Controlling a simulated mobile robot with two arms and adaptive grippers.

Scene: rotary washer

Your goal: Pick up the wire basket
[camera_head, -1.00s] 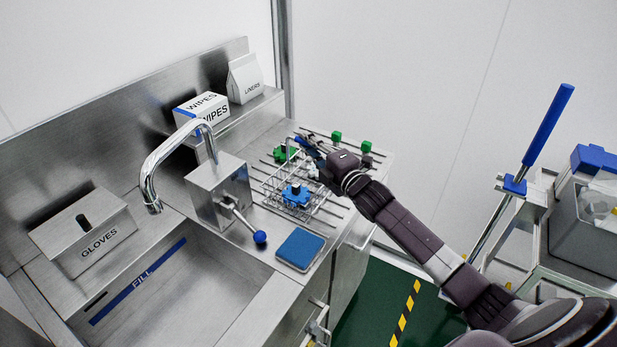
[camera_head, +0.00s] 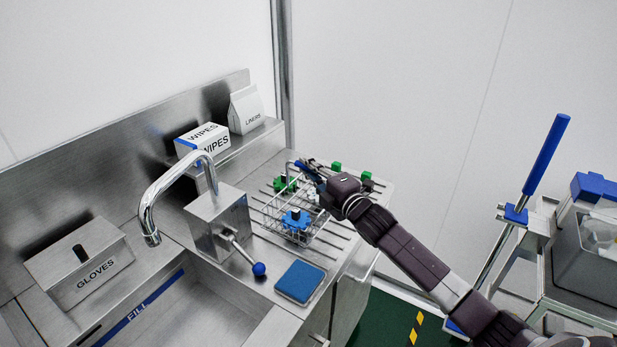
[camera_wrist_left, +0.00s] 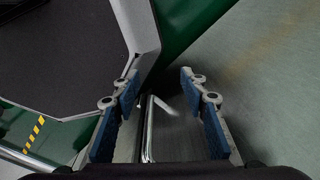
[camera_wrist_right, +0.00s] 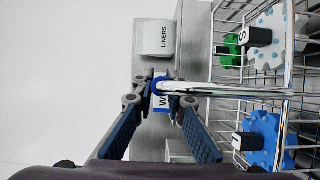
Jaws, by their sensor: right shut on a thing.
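The wire basket (camera_head: 318,232) is on the steel counter's ribbed part, or just above it; I cannot tell which. It holds a blue part (camera_head: 296,220), and the right wrist view shows its wire mesh (camera_wrist_right: 225,75) at the right. My right gripper (camera_head: 308,168) is at the basket's far upper side. In the right wrist view its fingertips (camera_wrist_right: 157,92) are closed around the basket's bar, with a blue band at the grip. My left gripper shows only in the left wrist view (camera_wrist_left: 158,80), with its fingers apart and nothing between them.
The faucet (camera_head: 160,180), its blue-knobbed lever (camera_head: 259,268) and a blue pad (camera_head: 300,281) are left of and in front of the basket. Wipes (camera_head: 203,140) and liners (camera_head: 246,110) boxes stand behind. Green parts (camera_head: 336,167) lie beyond. A cart (camera_head: 570,265) stands at the right.

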